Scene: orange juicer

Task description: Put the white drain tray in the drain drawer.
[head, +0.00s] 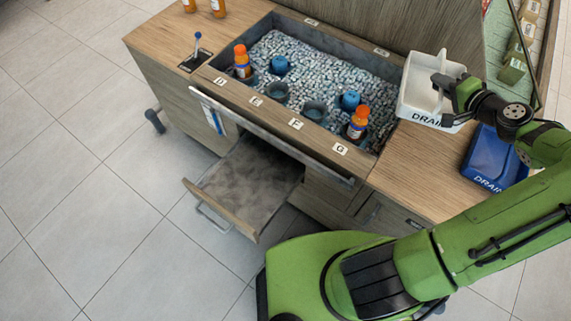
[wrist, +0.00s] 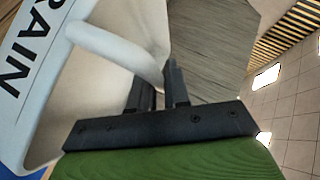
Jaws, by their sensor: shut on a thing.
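The white drain tray (head: 424,72), marked DRAIN on its front, is held in the air over the right part of the wooden counter. My gripper (head: 441,82) is shut on it at its right side. In the wrist view the tray's pale wall (wrist: 105,70) fills the left, and my fingers (wrist: 163,88) grip near a white bar. An open, empty wooden drawer (head: 245,183) juts out at the front left of the counter, below and left of the tray. I cannot read a label on this drawer.
A blue DRAIN tray (head: 487,158) lies on the counter's right. A recessed bin (head: 300,66) of grey pellets holds blue cups and orange-capped bottles. A raised silver-edged flap (head: 270,138) runs above the drawer. The floor left of the drawer is clear.

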